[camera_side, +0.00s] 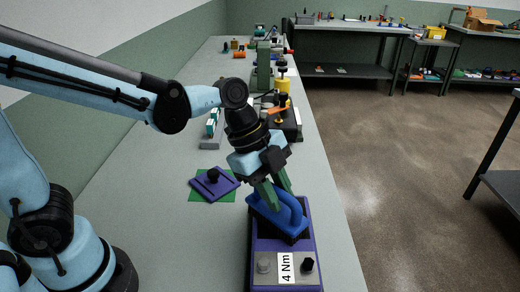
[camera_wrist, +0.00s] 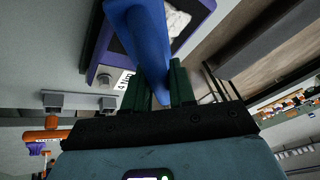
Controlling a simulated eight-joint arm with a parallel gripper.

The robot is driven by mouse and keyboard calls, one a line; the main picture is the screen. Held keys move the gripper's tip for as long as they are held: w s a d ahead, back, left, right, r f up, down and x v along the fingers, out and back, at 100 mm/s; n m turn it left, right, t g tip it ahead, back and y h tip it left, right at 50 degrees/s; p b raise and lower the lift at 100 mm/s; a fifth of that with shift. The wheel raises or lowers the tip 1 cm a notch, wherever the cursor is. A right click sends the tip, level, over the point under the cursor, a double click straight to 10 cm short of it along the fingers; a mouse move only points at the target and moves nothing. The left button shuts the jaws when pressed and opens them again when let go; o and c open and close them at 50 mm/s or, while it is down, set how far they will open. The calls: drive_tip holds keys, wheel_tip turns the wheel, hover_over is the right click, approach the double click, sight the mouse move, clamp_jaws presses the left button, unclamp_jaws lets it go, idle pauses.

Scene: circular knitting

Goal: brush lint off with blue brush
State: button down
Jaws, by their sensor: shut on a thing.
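In the wrist view the blue brush (camera_wrist: 145,35) rises from between the fingertips (camera_wrist: 158,85). The brush is over the dark top of a purple-edged box (camera_side: 285,246) at the bench's front right; I cannot tell whether it touches. In the wrist view a whitish clump, perhaps lint (camera_wrist: 178,20), lies on the dark area inside the box's purple rim (camera_wrist: 95,62), beside the brush.
The box's grey front panel has two knobs and a "4 Nm" label (camera_side: 286,268). A purple plate with a black knob (camera_side: 213,183) lies on a green mat to the left. A black fixture with a yellow cylinder (camera_side: 283,88) stands behind. The bench between is mostly clear.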

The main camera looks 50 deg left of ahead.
drive_tip(key=shift+w+a, duration=0.6)
drive_tip(key=shift+w, duration=0.25)
drive_tip(key=shift+s, duration=0.15)
drive_tip(key=shift+w+a, duration=0.2)
